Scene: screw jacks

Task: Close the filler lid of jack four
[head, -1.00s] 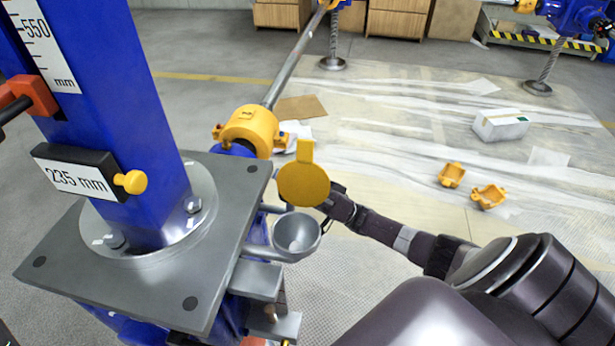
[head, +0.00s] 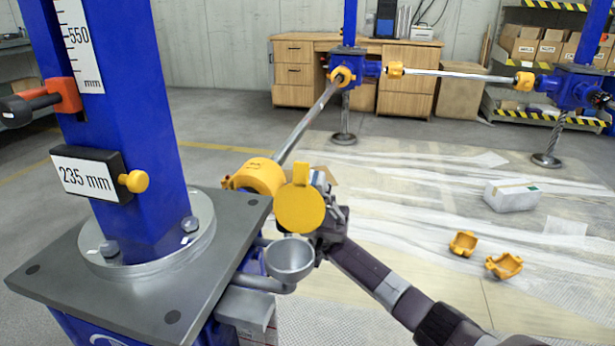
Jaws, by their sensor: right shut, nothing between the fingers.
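The filler lid (head: 300,207) is a round yellow disc with a tab on top. It stands upright, open, above the grey filler cup (head: 290,259) on the side of the blue jack (head: 141,120). The cup's mouth is uncovered. My right gripper (head: 322,205) is behind and just right of the lid, partly hidden by it. It is shut with nothing in it; whether it touches the lid cannot be told. My left gripper is not in view.
A yellow coupling (head: 259,176) and a steel shaft (head: 308,122) run from the jack toward another jack behind. Two yellow cover halves (head: 463,243) and a white box (head: 512,195) lie on the floor at right. A wooden desk (head: 294,72) stands at the back.

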